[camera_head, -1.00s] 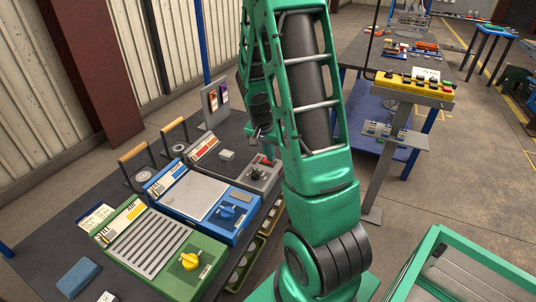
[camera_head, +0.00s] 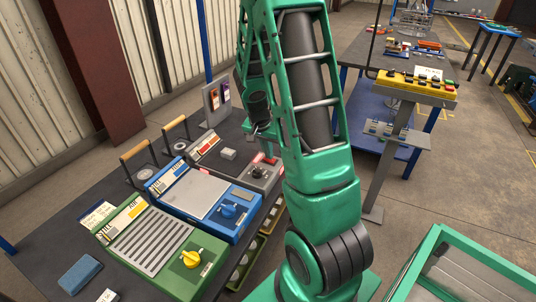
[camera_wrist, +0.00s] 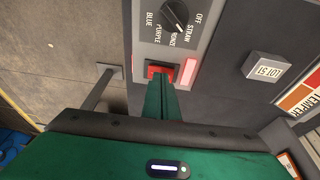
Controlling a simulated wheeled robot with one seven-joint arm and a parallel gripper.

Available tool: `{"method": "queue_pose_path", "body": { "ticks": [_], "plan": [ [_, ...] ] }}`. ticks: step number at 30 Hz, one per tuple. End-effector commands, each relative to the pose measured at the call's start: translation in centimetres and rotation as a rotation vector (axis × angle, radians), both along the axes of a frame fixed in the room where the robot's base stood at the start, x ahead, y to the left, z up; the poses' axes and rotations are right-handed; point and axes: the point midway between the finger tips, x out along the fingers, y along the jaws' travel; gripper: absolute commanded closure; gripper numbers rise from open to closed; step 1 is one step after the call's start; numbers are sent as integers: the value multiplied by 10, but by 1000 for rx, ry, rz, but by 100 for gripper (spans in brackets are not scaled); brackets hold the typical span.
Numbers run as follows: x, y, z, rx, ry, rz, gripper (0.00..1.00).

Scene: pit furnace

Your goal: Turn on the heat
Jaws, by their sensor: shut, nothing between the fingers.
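The grey heating unit (camera_head: 238,166) stands at the far end of the bench, beyond the blue and green units. In the wrist view its panel (camera_wrist: 150,47) has a black dial (camera_wrist: 176,14) marked OFF, STRAW, BRONZE, PURPLE and BLUE; I cannot tell its setting for sure. Below the dial is a red switch (camera_wrist: 159,70), beside a pale pink-red lamp strip (camera_wrist: 189,71) that looks lit. My gripper (camera_wrist: 160,79) is shut and empty, its tips at the red switch, seemingly touching it. In the head view my arm hides most of the gripper.
The blue unit (camera_head: 197,195) and green unit (camera_head: 158,240) sit nearer on the dark bench. A block marked LOT 51 (camera_wrist: 265,70) lies on the grey unit. A yellow control box (camera_head: 408,86) stands on a post to the right.

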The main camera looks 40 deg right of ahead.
Motion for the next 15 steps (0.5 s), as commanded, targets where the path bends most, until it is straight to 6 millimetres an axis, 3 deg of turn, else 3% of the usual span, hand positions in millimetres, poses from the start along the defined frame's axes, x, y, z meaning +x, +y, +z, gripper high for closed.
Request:
{"method": "queue_pose_path", "body": {
  "ticks": [8, 15],
  "plan": [
    [0, 0, 2, -1, -1, -1, 100],
    [-1, -2, 32, -3, -5, -2, 100]
  ]
}}
